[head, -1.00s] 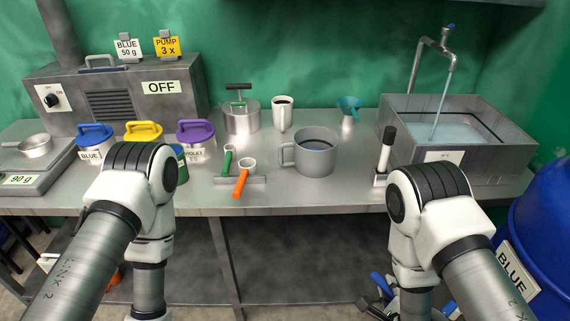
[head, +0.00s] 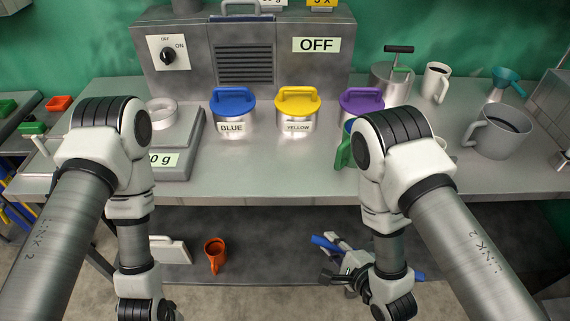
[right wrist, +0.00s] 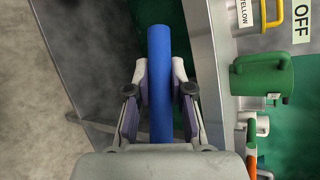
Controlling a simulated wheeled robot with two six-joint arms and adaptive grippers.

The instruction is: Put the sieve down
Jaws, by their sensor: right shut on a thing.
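My right gripper (head: 345,268) is low in front of the table, below the tabletop edge. It is shut on a blue rod (right wrist: 159,70), which looks like a handle. The rod also shows in the head view (head: 325,243), on both sides of the gripper. No mesh or rim of a sieve shows, so I cannot tell whether the rod belongs to it. In the right wrist view my gripper's two fingers (right wrist: 160,85) stand on either side of the rod. My left arm hangs at the left, and its gripper is out of the picture.
Blue (head: 234,112), yellow (head: 297,112) and violet-lidded (head: 361,104) pots stand on the table (head: 250,178). A scale (head: 178,150) is at left, a grey jug (head: 497,135) at right.

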